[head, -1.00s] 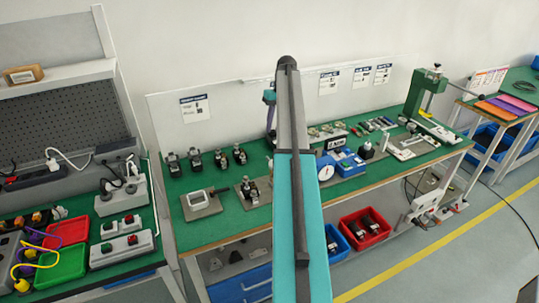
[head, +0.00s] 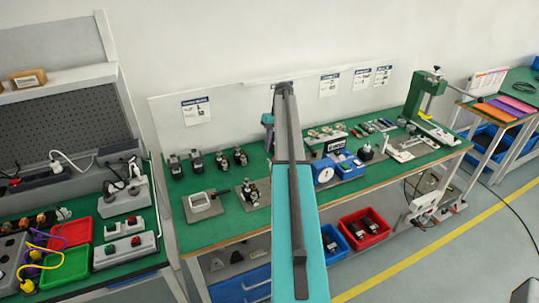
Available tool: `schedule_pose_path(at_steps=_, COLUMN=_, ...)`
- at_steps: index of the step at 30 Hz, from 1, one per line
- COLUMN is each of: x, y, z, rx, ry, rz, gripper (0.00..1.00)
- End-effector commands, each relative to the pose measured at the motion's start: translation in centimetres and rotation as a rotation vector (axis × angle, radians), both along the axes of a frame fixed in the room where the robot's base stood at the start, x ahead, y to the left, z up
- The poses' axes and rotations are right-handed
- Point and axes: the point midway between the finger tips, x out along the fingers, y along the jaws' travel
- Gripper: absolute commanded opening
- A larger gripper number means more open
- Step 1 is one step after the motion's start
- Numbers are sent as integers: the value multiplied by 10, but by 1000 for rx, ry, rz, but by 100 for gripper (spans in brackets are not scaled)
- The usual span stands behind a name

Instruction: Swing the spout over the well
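I cannot make out a spout or a well for certain in the head view. On the green bench (head: 222,222), several small dark devices stand left of my arm, one of them a black-and-grey device (head: 250,192) on a plate near the front. A light grey frame-like fixture (head: 200,203) lies left of it. My arm reaches up the middle of the view and covers part of the bench. A teal part of my wrist (head: 267,120) shows just left of the arm. My gripper's fingers are hidden or too small to tell, so I cannot see whether they are open.
Right of my arm are a blue unit with a white dial (head: 325,175) and a green press (head: 424,97). Red (head: 364,229) and blue bins sit below the bench. A bench with red and green trays (head: 66,270) stands at left. Open floor lies at lower right.

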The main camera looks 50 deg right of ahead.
Motion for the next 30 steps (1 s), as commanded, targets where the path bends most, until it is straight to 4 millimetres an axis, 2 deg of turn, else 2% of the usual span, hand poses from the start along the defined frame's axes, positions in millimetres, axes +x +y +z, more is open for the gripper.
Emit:
schedule_pose_path(at_steps=12, x=3, y=8, z=-43, rx=0, ry=0, rz=-1, gripper=27)
schedule_pose_path(at_steps=19, x=3, y=9, z=-52, rx=0, ry=-1, rz=-1, gripper=27)
schedule_pose_path(at_steps=27, x=3, y=8, z=-53, rx=0, ry=-1, rz=-2, gripper=27)
schedule_pose_path(at_steps=30, x=3, y=8, z=-53, rx=0, ry=-1, rz=-2, gripper=10)
